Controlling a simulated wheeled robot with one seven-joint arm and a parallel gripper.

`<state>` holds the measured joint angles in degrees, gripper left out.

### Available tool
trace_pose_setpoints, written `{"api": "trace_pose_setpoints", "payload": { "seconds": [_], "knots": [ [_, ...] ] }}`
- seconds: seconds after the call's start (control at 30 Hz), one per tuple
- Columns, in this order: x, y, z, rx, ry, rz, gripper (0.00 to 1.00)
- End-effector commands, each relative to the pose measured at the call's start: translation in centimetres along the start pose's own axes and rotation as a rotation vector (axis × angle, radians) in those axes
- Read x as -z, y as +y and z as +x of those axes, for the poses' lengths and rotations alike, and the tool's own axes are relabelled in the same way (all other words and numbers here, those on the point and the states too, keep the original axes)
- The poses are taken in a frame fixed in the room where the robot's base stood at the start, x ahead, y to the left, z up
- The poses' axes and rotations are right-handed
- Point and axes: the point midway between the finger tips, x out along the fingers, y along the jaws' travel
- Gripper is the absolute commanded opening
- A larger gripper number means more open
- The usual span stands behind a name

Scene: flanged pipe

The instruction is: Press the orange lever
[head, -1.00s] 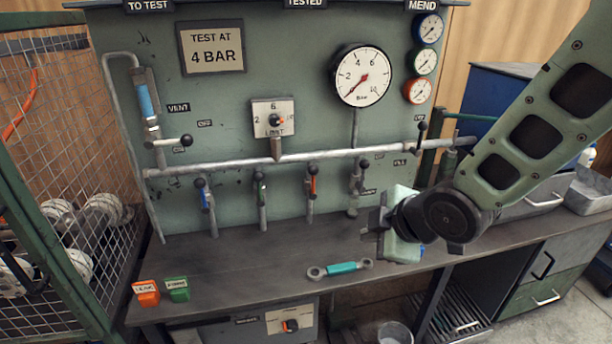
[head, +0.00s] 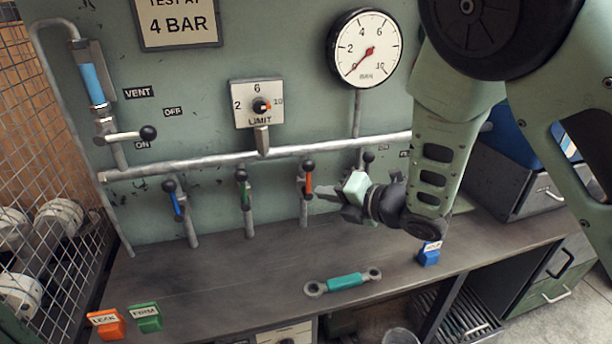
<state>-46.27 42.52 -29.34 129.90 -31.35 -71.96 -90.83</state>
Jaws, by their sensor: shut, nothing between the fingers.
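The orange lever (head: 308,181) hangs down from a black knob on a short grey pipe below the horizontal pipe, in the head view's middle. My gripper (head: 322,193) is shut and empty. Its fingertips point left and are just right of the orange lever's lower end. I cannot tell whether they touch it.
A blue lever (head: 175,203) and a green lever (head: 245,195) hang to the left on the same pipe (head: 215,166). A gauge (head: 363,50) reads near zero. A teal-handled wrench (head: 343,282) and orange and green blocks lie on the bench (head: 220,285).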

Motion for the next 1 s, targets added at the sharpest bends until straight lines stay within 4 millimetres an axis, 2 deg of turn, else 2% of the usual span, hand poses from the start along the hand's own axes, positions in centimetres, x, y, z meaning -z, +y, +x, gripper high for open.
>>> {"api": "trace_pose_setpoints", "payload": {
  "seconds": [0.17,0.27,0.7,0.8,1.0],
  "knots": [
    [0.0,0.0,0.4,0.002,0.001,0.001,0.0],
    [0.0,0.0,1.5,0.001,0.002,0.001,0.0],
    [0.1,-0.1,10.2,0.001,0.001,0.002,0.0],
    [-1.8,0.1,9.4,0.002,-0.005,0.003,0.0],
    [-3.4,0.0,8.8,0.002,-0.001,0.004,0.0]
  ]
}}
